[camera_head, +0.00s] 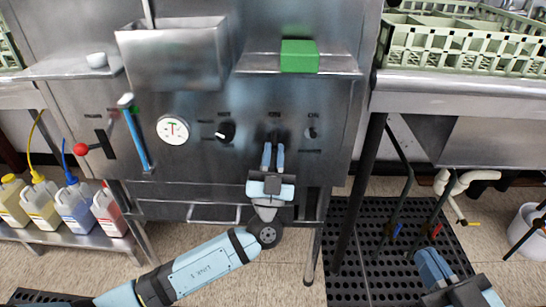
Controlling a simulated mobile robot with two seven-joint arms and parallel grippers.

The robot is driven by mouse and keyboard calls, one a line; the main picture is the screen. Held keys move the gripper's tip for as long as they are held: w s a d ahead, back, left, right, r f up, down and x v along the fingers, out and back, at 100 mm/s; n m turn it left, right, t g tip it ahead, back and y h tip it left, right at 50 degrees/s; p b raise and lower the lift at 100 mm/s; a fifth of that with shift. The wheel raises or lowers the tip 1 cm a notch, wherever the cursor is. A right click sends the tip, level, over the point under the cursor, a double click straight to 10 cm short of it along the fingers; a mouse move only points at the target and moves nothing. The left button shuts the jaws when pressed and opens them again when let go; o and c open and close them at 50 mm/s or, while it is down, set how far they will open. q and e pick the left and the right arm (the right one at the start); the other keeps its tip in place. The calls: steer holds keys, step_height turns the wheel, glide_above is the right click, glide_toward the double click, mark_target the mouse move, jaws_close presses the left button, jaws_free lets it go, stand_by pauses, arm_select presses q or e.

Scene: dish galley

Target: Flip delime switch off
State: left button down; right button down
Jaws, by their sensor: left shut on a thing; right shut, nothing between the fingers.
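The steel machine front has a row of controls with small labels that I cannot read. My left gripper (273,150) reaches up to the panel from below, its fingers shut on a small dark switch (274,134) in the middle of the row. The fingers mostly hide this switch, so I cannot tell its position or whether it is the delime switch. A black knob (226,131) sits to its left and a small switch (311,132) to its right. My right gripper (431,265) is shut and empty at the lower right, over the floor mat.
A green block (299,56) lies on the steel shelf (255,63) above the panel. A dial gauge (173,130), a blue handle (137,138) and a red-knobbed lever (82,149) are to the left. Several bottles (42,206) stand low left. Dish racks (460,45) are upper right.

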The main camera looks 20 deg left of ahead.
arm_select(q)
steer(key=shift+w+r, duration=0.1)
stand_by(0.3)
steer(key=c, duration=1.1)
jaws_free()
